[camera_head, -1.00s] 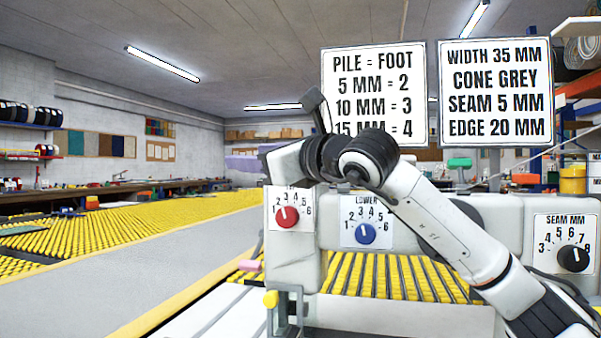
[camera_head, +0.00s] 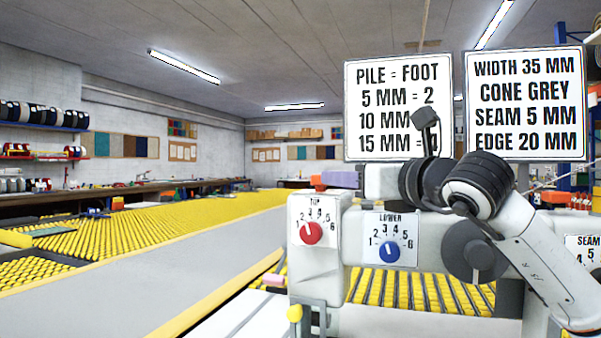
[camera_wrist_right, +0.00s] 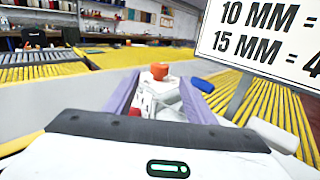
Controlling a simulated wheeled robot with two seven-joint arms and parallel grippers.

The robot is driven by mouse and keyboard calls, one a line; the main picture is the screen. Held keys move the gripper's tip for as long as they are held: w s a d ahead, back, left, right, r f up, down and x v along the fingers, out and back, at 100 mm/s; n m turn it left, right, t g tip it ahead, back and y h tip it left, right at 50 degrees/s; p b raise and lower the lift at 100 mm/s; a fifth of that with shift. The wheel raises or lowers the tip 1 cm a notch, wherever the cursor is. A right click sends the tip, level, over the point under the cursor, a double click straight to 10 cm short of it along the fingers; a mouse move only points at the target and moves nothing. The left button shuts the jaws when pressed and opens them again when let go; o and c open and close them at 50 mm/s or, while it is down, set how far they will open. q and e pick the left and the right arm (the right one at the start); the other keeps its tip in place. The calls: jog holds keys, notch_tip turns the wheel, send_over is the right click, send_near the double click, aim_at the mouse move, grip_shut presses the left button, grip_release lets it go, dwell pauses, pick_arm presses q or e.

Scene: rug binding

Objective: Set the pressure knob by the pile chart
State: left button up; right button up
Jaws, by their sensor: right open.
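The pile chart (camera_head: 380,75) stands behind the machine, reading 5 mm = 2; my arm partly covers its 10 and 15 mm lines. The wrist view shows its lower lines (camera_wrist_right: 265,35). An orange-red knob (camera_head: 317,183) sits on top of the white machine head (camera_head: 325,278); whether it carries a scale is not visible. In the wrist view this knob (camera_wrist_right: 160,70) lies ahead, between my right gripper's purple fingers. My right gripper (camera_wrist_right: 158,92) is open and empty; one finger shows beside the knob in the head view (camera_head: 340,179). My left gripper is out of view.
A red TOP dial (camera_head: 311,233) and blue LOWER dial (camera_head: 389,251) face front. A seam dial (camera_head: 582,250) is cut off at right. A second chart (camera_head: 525,105) gives width, cone, seam and edge. A yellow-edged grey belt (camera_head: 220,265) runs left of the machine.

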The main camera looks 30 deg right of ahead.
pick_arm(q)
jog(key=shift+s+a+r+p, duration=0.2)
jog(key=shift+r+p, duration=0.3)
jog(key=shift+p, duration=0.55)
pick_arm(e)
jog(key=w, duration=1)
jog(key=shift+w+d+f, duration=0.1)
jog(key=shift+w+d, duration=0.1)
jog(key=shift+d, duration=0.2)
jog(key=shift+c, duration=0.4)
